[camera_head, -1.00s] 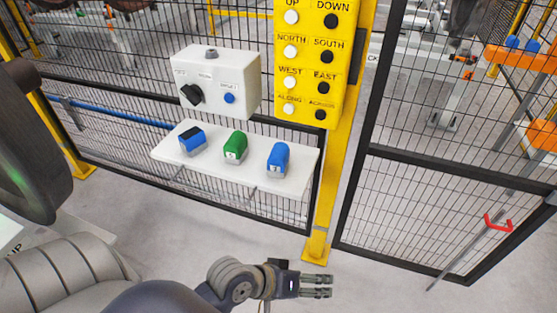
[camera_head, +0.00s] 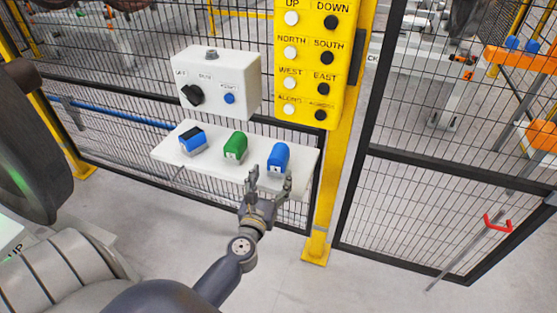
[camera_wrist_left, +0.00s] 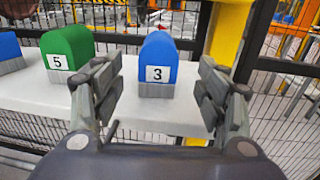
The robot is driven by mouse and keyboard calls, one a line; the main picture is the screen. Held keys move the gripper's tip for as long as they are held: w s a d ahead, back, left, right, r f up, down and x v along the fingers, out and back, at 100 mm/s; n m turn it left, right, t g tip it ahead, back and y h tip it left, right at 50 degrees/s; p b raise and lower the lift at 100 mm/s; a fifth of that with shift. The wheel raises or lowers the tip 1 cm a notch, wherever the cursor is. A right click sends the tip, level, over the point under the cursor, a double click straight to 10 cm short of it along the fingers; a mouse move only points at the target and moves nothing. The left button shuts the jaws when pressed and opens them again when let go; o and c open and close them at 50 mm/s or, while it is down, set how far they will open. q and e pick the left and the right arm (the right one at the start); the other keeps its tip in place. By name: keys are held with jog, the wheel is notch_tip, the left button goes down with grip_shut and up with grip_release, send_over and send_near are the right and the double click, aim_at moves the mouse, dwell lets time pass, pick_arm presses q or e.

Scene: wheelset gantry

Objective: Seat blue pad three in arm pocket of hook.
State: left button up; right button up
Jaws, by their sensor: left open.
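Blue pad three (camera_head: 279,157) stands upright at the right end of a white shelf; it has a rounded blue top and a grey base. Its label "3" faces me in the left wrist view (camera_wrist_left: 158,62). My left gripper (camera_head: 269,184) is open and empty just in front of the pad, its fingers pointing at it. In the left wrist view the pad shows between the two fingertips (camera_wrist_left: 160,88), a little beyond them, with no contact visible. The right gripper is not in view. I cannot make out the hook or its arm pocket.
A white switch box (camera_head: 222,78) and a yellow button panel (camera_head: 310,65) are above. A yellow post (camera_head: 322,220) stands right of the shelf, before mesh fencing.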

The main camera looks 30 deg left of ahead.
aim_at(279, 158)
pick_arm(q)
jog(key=x, duration=0.9)
jog(key=shift+w+a+f, duration=0.1)
jog(key=shift+a+f, duration=0.05)
jog(key=shift+f, duration=0.15)
jog(key=shift+c, duration=0.3)
jog(key=shift+r, duration=0.1)
jog(key=c, duration=1.3)
